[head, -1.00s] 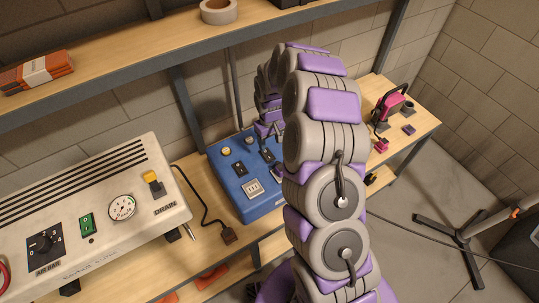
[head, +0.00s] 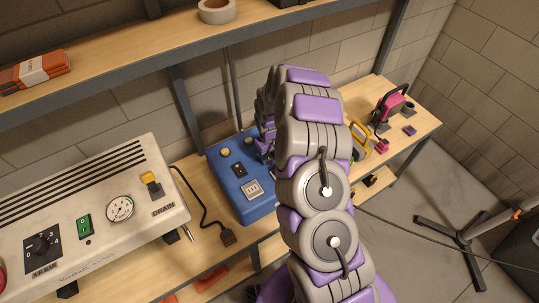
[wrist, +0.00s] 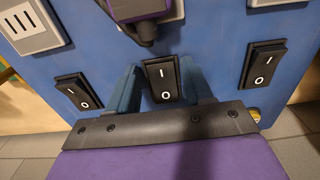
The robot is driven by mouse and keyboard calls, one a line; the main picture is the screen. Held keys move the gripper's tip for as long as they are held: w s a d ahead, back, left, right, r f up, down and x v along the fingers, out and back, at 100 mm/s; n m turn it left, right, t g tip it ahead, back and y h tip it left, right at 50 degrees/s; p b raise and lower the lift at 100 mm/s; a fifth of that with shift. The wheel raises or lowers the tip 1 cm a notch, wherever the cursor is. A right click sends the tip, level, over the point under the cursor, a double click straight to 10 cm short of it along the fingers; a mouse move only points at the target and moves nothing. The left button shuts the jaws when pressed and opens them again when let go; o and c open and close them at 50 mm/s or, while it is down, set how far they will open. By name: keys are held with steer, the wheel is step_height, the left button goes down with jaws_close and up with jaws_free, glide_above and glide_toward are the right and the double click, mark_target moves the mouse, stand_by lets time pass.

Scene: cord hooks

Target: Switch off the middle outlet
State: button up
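The blue outlet box (head: 230,188) lies on the bench; my arm hides part of it. In the wrist view its panel (wrist: 215,45) has a middle black rocker switch (wrist: 163,80), a left switch (wrist: 78,92) and a right switch (wrist: 264,64), each marked I and O. A dark plug with a purple part (wrist: 140,12) covers the middle outlet above the middle switch. My gripper (wrist: 160,76) has its two blue fingers apart, one on each side of the middle switch. I cannot tell whether they touch the panel, or the switch's position.
A white socket (wrist: 32,27) is at upper left of the panel. A yellow-handled item (head: 360,140) and a pink device (head: 388,105) are at right. A shelf (head: 200,45) runs above.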

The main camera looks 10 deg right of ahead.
steer(key=c, duration=0.8)
steer(key=shift+w+a+r+g+h+p, duration=0.15)
steer(key=shift+w+g+h+p, duration=0.15)
steer(key=shift+g, duration=0.45)
steer(key=shift+w+r+g+h+p, duration=0.1)
steer(key=shift+w+g+h+p, duration=0.15)
steer(key=shift+g, duration=0.5)
steer(key=shift+s, duration=0.1)
steer(key=o, duration=1)
steer(key=shift+r, duration=0.1)
steer(key=p+v, duration=0.1)
steer(key=v, duration=1)
steer(key=shift+w+a+r, duration=0.15)
steer(key=shift+w+r, duration=0.15)
